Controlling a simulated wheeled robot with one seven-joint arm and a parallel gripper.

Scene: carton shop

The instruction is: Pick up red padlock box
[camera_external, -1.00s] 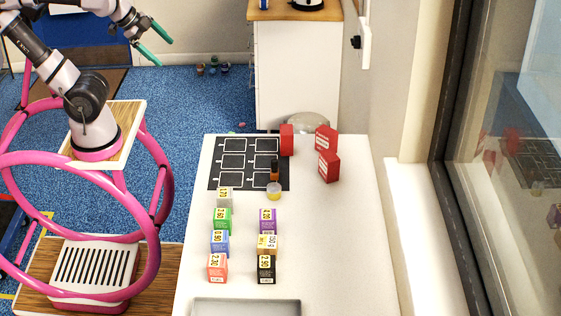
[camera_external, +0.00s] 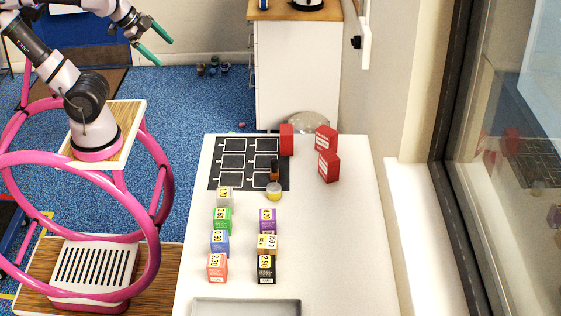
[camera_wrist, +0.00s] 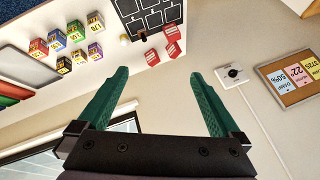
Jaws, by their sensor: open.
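Three red boxes stand at the far end of the white table: a left one (camera_external: 287,140), a rear right one (camera_external: 326,138) and a front right one (camera_external: 328,166). The right two show white label patches, too small to read, so I cannot tell which is the padlock box. In the wrist view, red boxes (camera_wrist: 171,48) appear beyond the fingertips, beside the black grid mat. My gripper (camera_external: 166,54) has green fingers and is raised over the blue floor, left of the table and apart from the boxes. In the wrist view my gripper (camera_wrist: 158,76) is open and empty.
Several priced cartons (camera_external: 222,219) stand in two columns. A grey tray (camera_external: 246,307) is at the front. A wall and window border the right.

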